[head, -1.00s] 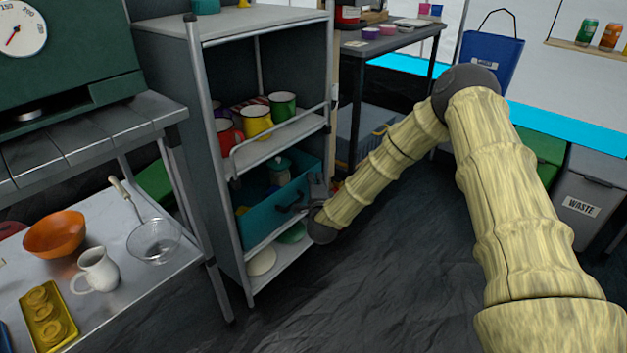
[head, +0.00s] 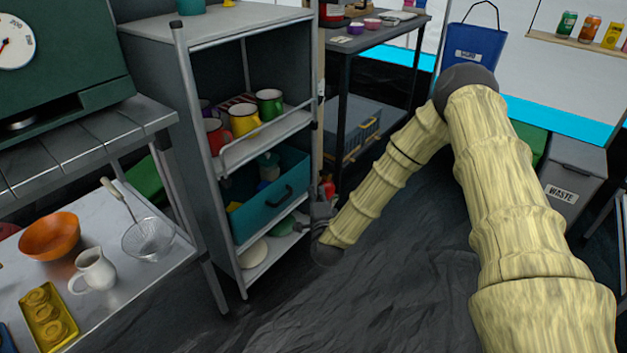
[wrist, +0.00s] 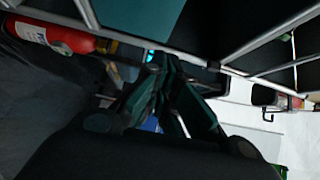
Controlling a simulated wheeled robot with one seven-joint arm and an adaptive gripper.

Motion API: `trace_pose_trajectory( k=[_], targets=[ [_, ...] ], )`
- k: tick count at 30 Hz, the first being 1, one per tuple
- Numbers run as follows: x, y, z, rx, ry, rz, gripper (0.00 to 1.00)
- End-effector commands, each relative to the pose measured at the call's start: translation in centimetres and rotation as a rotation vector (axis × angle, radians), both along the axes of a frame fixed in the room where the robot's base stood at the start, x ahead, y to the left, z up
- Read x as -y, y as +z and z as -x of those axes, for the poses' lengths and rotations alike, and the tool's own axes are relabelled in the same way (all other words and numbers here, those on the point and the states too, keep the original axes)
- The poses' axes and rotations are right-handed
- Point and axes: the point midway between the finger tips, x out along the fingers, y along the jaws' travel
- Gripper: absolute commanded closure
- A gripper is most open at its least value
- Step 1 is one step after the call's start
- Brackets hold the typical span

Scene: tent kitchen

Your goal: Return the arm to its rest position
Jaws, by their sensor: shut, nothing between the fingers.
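My arm reaches forward and bends down to the left, covered in pale ribbed sleeves. My gripper (head: 320,212) is beside the front right edge of the grey shelf unit (head: 228,270), right of the teal drawer (head: 297,202). In the wrist view my gripper (wrist: 172,62) is dark, its fingers drawn together with nothing between them. The drawer has a dark handle and stands pulled out a little, with small items inside. My gripper is apart from the handle.
Mugs, including a yellow mug (head: 244,120), stand on the shelf above the drawer. A red extinguisher (wrist: 55,36) is close to my gripper in the wrist view. A metal table (head: 165,262) with a bowl and jug is at left. Dark floor (head: 375,275) is clear below my arm.

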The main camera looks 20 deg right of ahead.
Motion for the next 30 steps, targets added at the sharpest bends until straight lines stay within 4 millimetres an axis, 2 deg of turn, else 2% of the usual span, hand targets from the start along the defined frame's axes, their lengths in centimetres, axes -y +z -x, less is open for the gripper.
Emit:
trace_pose_trajectory(
  k=[6,12,14,17,20,23,26,30],
  targets=[
    [-0.6,0.1,2.0,-0.001,0.002,0.0,1.0],
    [-0.7,-0.1,2.5,-0.001,0.003,0.002,1.0],
    [-1.0,-0.5,2.7,-0.017,0.012,0.01,1.0],
    [-2.3,-2.3,3.9,-0.088,0.053,0.056,1.0],
    [-4.5,-5.6,6.2,-0.219,0.134,0.143,1.0],
    [-6.8,-9.4,9.8,-0.377,0.246,0.259,1.0],
    [-8.5,-13.1,14.0,-0.532,0.364,0.379,1.0],
    [-10.0,-17.3,20.7,-0.735,0.543,0.544,1.0]
  ],
)
